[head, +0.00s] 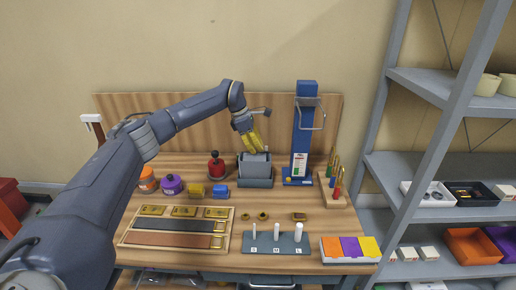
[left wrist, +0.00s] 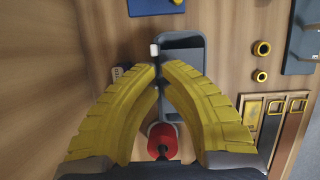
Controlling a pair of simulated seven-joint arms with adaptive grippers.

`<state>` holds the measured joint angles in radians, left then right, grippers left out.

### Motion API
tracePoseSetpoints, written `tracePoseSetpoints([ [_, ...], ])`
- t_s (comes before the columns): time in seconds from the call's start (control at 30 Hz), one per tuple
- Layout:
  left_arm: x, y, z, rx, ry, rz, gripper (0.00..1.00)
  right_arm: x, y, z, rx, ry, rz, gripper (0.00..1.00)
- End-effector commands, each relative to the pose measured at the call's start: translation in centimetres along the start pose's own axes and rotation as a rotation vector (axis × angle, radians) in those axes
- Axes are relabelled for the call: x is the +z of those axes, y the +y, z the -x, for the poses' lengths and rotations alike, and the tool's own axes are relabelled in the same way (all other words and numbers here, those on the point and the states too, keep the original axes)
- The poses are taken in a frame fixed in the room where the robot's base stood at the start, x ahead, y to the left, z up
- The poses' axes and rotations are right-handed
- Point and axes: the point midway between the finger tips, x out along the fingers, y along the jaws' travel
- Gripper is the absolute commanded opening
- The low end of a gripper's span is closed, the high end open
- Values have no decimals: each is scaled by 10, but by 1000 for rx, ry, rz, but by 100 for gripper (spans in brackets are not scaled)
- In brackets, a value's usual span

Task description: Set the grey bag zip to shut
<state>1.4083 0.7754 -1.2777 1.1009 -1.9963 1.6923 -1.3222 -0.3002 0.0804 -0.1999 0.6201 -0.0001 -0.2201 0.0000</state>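The grey bag (head: 255,170) stands on the table in front of the wooden back board. In the left wrist view the grey bag (left wrist: 183,48) is a dark grey rounded shape beyond the fingers, partly covered by them. A small white piece (left wrist: 154,50) shows at its left edge, just past the fingertips; I cannot tell if it is the zip pull. My left gripper (head: 251,142) is right above the bag. Its yellow fingers (left wrist: 159,72) come together at the tips, with hardly any gap. I cannot tell whether anything is between them. My right gripper is out of view.
A red-topped object (head: 216,166) stands left of the bag. A blue stand (head: 304,130) with a metal loop stands to its right. A strap tray (head: 130,239), a grey peg block (head: 262,243) and a coloured box (head: 349,260) line the front. A grey shelf unit (head: 420,165) is at right.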

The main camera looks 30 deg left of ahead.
Motion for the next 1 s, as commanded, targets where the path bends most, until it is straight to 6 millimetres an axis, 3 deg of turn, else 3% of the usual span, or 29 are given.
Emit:
tracePoseSetpoints([
  [0.2, -32, 1, 13, 2, 1, 2, 0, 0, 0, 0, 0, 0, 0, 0],
  [0.6, -28, 1, 85, 3, 0, -1, 0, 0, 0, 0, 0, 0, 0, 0],
  [0.8, -28, 1, 104, 2, 1, -1, 0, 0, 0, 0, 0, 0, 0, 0],
  [0.83, -28, 1, 106, 1, 1, -1, 4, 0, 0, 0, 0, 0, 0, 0],
  [1.0, -34, 5, 113, -7, 0, -17, 0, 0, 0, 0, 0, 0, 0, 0],
])
